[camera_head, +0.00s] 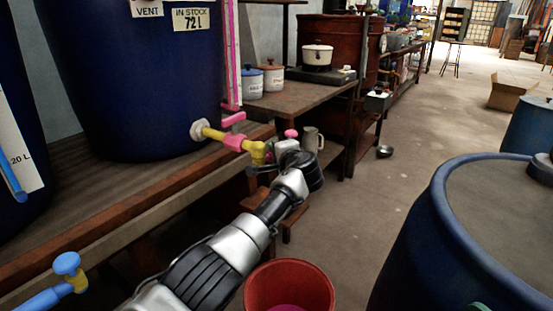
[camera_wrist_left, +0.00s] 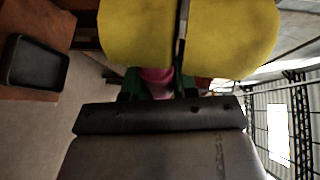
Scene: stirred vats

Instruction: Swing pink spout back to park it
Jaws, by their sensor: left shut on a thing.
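The pink spout (camera_head: 236,143) is a yellow pipe with a pink collar and pink lever, coming out of the low side of a big dark blue vat (camera_head: 150,90). Its yellow outer end reaches my left gripper (camera_head: 268,160), which is shut on it; my wrist partly hides this end. In the left wrist view a large yellow surface (camera_wrist_left: 140,32) fills the top, with a pink piece (camera_wrist_left: 156,76) below it. The exact grip is hard to see. My right gripper is not in view.
A red bucket (camera_head: 290,285) stands on the floor below my arm. A blue spout (camera_head: 68,265) sticks out at the lower left. A blue barrel (camera_head: 445,245) stands at the right. A bench (camera_head: 300,93) with pots stands beyond the vat. The floor between is clear.

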